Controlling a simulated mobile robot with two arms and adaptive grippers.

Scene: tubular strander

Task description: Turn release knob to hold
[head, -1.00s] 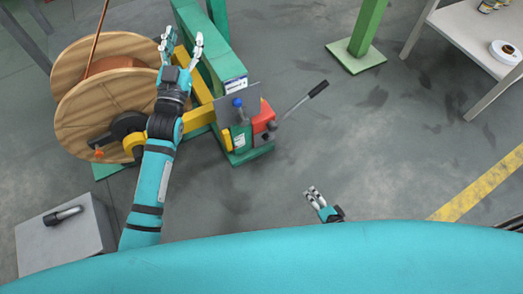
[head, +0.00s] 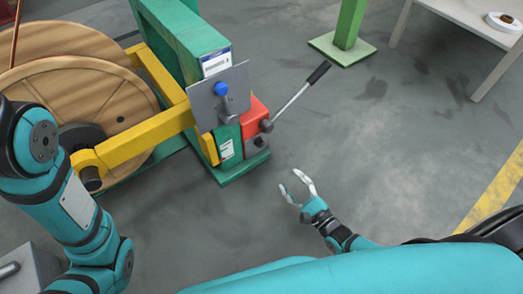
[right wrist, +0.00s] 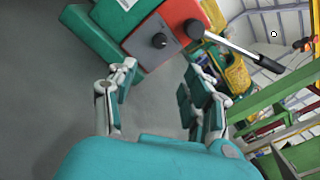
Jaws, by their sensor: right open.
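A small dark knob (right wrist: 159,40) sits on a grey panel (right wrist: 150,52) beside the red box (right wrist: 180,17) in the right wrist view. In the head view the red box (head: 256,108) is on the green stand (head: 243,170), with the grey panel (head: 258,145) low on its front; the knob's setting is too small to read. My right gripper (head: 296,186) is open and empty, in front and to the right of the stand, apart from it. Its spread fingers (right wrist: 158,92) frame floor below the panel in the wrist view. My left gripper is out of view.
A lever with a black grip (head: 318,72) sticks out right from the red box. A blue-tipped handle (head: 221,89) stands before a grey plate (head: 240,84). A wooden reel (head: 80,95) and yellow arm (head: 145,133) lie left.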

